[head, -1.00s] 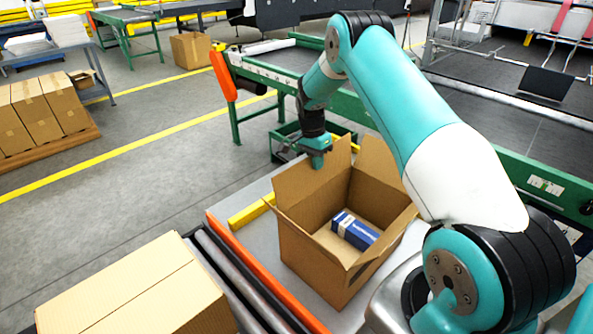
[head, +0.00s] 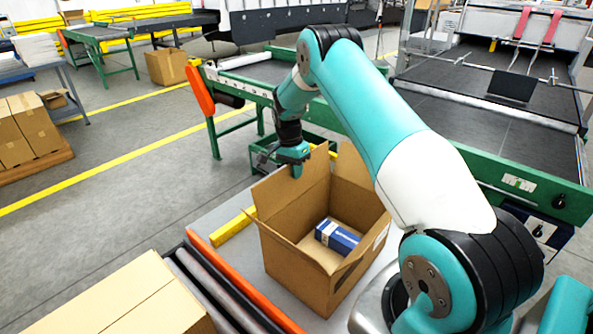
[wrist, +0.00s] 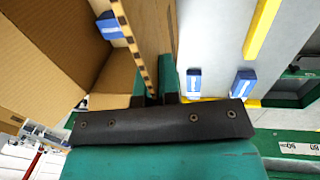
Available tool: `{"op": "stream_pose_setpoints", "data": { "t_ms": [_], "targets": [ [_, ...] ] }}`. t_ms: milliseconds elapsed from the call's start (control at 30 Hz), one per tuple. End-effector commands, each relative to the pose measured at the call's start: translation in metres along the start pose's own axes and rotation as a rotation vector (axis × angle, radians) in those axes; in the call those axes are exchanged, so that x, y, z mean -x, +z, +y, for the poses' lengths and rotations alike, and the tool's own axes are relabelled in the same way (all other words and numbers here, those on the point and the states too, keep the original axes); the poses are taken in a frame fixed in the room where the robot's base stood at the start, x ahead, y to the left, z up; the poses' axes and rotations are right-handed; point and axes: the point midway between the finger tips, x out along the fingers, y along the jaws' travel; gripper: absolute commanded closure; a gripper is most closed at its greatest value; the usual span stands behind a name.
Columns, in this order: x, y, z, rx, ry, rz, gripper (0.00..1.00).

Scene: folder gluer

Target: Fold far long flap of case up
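The case (head: 293,266) is an open brown carton on a grey surface, with a blue-and-white box (head: 337,236) inside. Its far long flap (head: 310,180) stands roughly upright at the far side of the opening. My gripper (head: 296,170) is at that flap's top edge. In the wrist view the flap's corrugated edge (wrist: 136,45) runs down between the two teal fingers of my gripper (wrist: 154,90), which sit close on either side of it. Another raised flap (head: 352,165) stands to the right. My arm hides part of the case's right side.
A closed carton (head: 125,300) lies at the front left beside rollers (head: 215,285) and an orange rail (head: 240,282). A yellow bar (head: 232,227) lies left of the case. A green-framed conveyor (head: 500,170) runs behind.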

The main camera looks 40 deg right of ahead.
Motion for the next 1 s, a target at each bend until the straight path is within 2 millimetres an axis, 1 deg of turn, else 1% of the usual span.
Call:
{"op": "stream_pose_setpoints", "data": {
  "t_ms": [33, 433, 467, 500, 567, 867, 967, 1000],
  "targets": [
    [-0.009, 0.006, 0.001, 0.012, 0.012, -0.010, 1.00],
    [-0.009, 0.006, 0.002, 0.013, 0.014, -0.013, 1.00],
    [-0.009, 0.006, 0.002, 0.013, 0.014, -0.013, 0.94],
    [-0.009, 0.006, 0.002, 0.013, 0.014, -0.013, 0.85],
    [-0.008, 0.005, 0.002, 0.011, 0.012, -0.012, 0.71],
    [-0.004, 0.001, 0.002, 0.004, 0.007, -0.008, 0.71],
    [0.003, 0.001, 0.001, 0.004, 0.005, -0.006, 0.71],
    [0.008, 0.001, 0.001, 0.004, 0.004, -0.005, 0.71]
  ]
}}
